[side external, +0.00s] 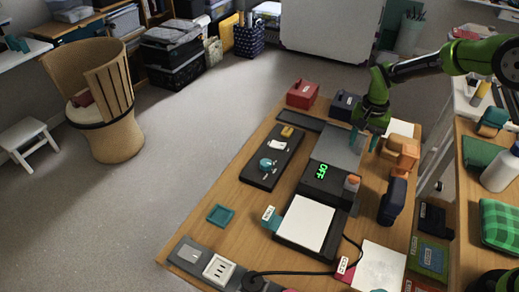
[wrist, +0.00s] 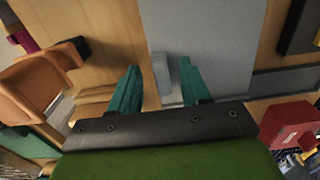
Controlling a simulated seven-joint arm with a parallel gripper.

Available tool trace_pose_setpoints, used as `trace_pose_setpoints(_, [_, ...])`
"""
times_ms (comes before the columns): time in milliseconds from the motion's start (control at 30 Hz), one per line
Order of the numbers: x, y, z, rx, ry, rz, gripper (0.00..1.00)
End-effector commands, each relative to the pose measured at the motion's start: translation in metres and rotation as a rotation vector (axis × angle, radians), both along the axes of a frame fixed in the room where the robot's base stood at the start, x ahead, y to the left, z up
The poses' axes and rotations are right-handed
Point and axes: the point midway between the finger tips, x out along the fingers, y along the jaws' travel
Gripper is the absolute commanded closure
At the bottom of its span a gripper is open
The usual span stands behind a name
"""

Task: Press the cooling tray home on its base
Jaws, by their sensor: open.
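A flat grey plate (side external: 343,143), which looks like the cooling tray, lies on the wooden table behind a dark unit (side external: 320,186) with a green "OFF" display. In the wrist view the plate (wrist: 210,45) has a small light grey block (wrist: 161,72) at its left edge. My gripper (side external: 363,141) is above the plate's right edge, its teal fingers open. In the wrist view the gripper (wrist: 160,68) has its fingertips apart on either side of the block; contact cannot be told. Which part is the base, and whether the plate is seated, I cannot tell.
A white pad (side external: 305,223) on a dark frame lies in front of the display unit. An orange object (side external: 399,152) and a dark blue one (side external: 393,201) stand close right. Red (side external: 302,94) and dark (side external: 345,105) boxes stand behind. A black tray (side external: 273,158) lies left.

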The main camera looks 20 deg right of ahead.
Motion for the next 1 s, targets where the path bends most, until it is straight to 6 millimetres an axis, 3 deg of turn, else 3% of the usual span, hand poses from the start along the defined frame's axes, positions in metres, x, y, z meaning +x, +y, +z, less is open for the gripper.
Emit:
trace_pose_setpoints(133, [-0.0001,0.0005,-0.0149,0.0,0.0,0.0,0.53])
trace_pose_setpoints(367, [0.0003,0.0007,-0.0161,0.0,-0.001,0.001,0.53])
trace_pose_setpoints(700, [0.0003,0.0008,-0.0157,0.0,-0.001,0.001,1.0])
trace_pose_setpoints(1000, [0.0008,0.0008,-0.0142,0.001,-0.004,0.001,1.0])
